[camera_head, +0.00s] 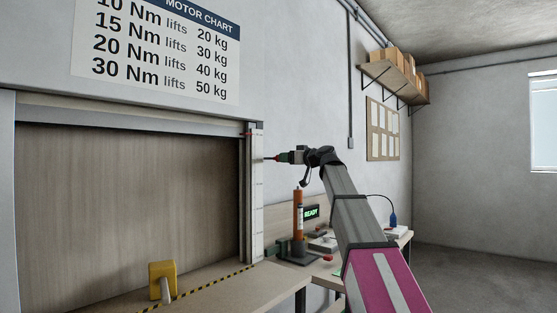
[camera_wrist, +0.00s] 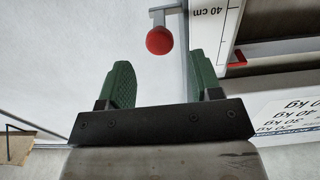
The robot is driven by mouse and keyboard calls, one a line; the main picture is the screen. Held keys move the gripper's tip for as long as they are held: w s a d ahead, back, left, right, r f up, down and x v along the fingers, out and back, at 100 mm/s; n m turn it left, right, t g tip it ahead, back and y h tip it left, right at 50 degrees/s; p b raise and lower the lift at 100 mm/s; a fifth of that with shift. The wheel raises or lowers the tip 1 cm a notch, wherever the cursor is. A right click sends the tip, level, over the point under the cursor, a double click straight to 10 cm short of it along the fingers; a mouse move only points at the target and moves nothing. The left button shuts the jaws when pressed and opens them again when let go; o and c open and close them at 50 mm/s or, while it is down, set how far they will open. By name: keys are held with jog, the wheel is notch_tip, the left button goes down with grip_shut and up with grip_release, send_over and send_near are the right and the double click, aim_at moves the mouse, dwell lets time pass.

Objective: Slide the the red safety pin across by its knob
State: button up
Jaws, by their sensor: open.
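The red knob (camera_wrist: 160,40) of the safety pin shows as a round ball on a grey bracket-like stem (camera_wrist: 166,12) in the wrist view. It sits beside the white upright rail (camera_wrist: 211,22) marked 40 cm. My gripper (camera_wrist: 161,66) is open, its two green fingers apart and empty. The knob appears just past the fingertips, between their lines; no contact shows. In the head view my gripper (camera_head: 283,157) points left at the white rail (camera_head: 257,200), close to its right side. The knob is too small to make out clearly there.
A small red tab (camera_wrist: 238,58) shows right of the rail. Below stands a bench (camera_head: 230,283) with a yellow block (camera_head: 162,279). The wall chart (camera_head: 157,45) is upper left.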

jog(key=shift+x, duration=2.75)
jog(key=shift+c, duration=0.3)
grip_shut()
jog(key=s+a, duration=0.2)
jog(key=s, duration=0.1)
jog(key=shift+s+a, duration=0.25)
jog(key=shift+a, duration=0.1)
jog(key=shift+o, duration=0.3)
grip_release()
jog(key=shift+s+a, duration=0.1)
